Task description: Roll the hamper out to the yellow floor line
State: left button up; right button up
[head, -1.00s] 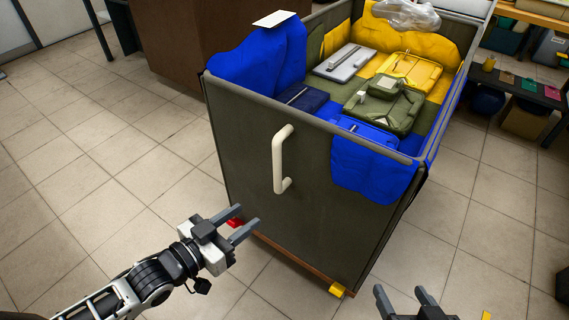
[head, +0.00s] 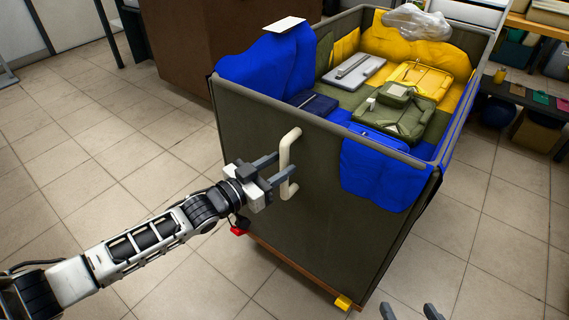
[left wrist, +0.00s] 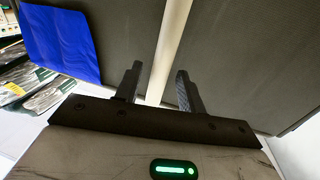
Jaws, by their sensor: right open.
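The hamper (head: 290,215) is a tall grey-green bin holding folded bags and blue and yellow cloth. A cream upright handle (head: 291,140) is on its near side. My left gripper (head: 283,166) is at the handle with its jaws open. In the left wrist view the handle (left wrist: 172,45) passes between the two fingers (left wrist: 158,90), with a gap on at least the left side. My right gripper (head: 408,312) shows only its spread fingertips at the bottom edge, away from the hamper. No yellow floor line shows now.
A red piece (head: 238,230) and a yellow piece (head: 343,302) stick out at the hamper's base. A brown cabinet (head: 175,50) stands behind it at left. A low dark bench (head: 525,95) is at right. The tiled floor at left is open.

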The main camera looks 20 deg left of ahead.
pick_arm(q)
jog(key=shift+x, duration=0.95)
jog(key=shift+w+d, duration=0.1)
jog(key=shift+w, duration=0.1)
pick_arm(e)
jog(key=shift+w+a+f, duration=0.15)
jog(key=shift+w+f, duration=0.1)
jog(key=shift+f, duration=0.25)
